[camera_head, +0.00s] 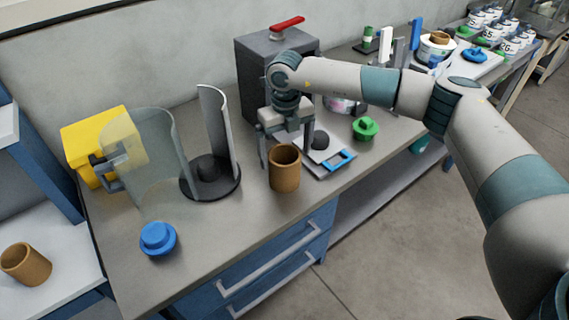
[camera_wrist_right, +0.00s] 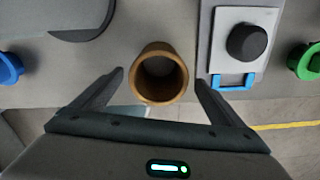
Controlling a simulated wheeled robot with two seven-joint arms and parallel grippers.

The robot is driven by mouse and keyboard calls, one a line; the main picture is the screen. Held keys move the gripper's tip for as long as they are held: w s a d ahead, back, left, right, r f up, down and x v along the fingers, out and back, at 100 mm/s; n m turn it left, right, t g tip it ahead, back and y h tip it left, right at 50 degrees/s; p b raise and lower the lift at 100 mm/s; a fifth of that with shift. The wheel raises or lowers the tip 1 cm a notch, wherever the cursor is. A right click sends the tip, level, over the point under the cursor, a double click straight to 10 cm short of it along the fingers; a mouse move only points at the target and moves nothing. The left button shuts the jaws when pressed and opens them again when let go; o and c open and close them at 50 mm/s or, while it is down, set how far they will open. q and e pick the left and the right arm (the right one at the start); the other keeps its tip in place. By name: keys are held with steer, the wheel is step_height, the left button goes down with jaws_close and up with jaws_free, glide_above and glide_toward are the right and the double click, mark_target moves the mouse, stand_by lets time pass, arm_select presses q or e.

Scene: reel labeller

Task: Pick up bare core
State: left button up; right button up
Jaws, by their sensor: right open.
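A brown, hollow bare core (camera_head: 284,168) stands upright near the front edge of the workbench. My right gripper (camera_head: 285,153) is by this core, with its fingers apart. In the right wrist view the core (camera_wrist_right: 159,75) shows from above, ahead of and between the open fingertips of the right gripper (camera_wrist_right: 160,80), with gaps on both sides. A second brown core (camera_head: 26,263) lies on or stands tilted on the white shelf at the lower left. My left gripper does not show clearly; a dark grey jaw-like part (camera_head: 106,172) sits by the yellow box.
A blue knobbed cap (camera_head: 158,239) and a green one (camera_head: 365,128) lie on the bench. A dark round base with a curved guard (camera_head: 218,130) stands left of the core. A white plate with a black knob (camera_wrist_right: 245,42) is close on its right. A grey box (camera_head: 262,70) stands behind.

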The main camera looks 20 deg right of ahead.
mark_target(285, 161)
arm_select(q)
steer(key=shift+w+r+p, duration=0.35)
steer(key=shift+w+r, duration=0.15)
steer(key=shift+r, duration=0.1)
arm_select(e)
steer(key=shift+f, duration=1.35)
arm_select(q)
steer(key=shift+s+r, duration=0.1)
arm_select(e)
steer(key=shift+a+f+p, duration=0.1)
steer(key=shift+f+p, duration=0.4)
steer(key=shift+p, duration=0.15)
step_height(285, 161, down, 3)
steer(key=shift+p, duration=0.9)
steer(key=shift+f, duration=0.6)
arm_select(q)
step_height(285, 161, up, 3)
steer(key=shift+s, duration=0.1)
arm_select(e)
steer(key=c, duration=1.2)
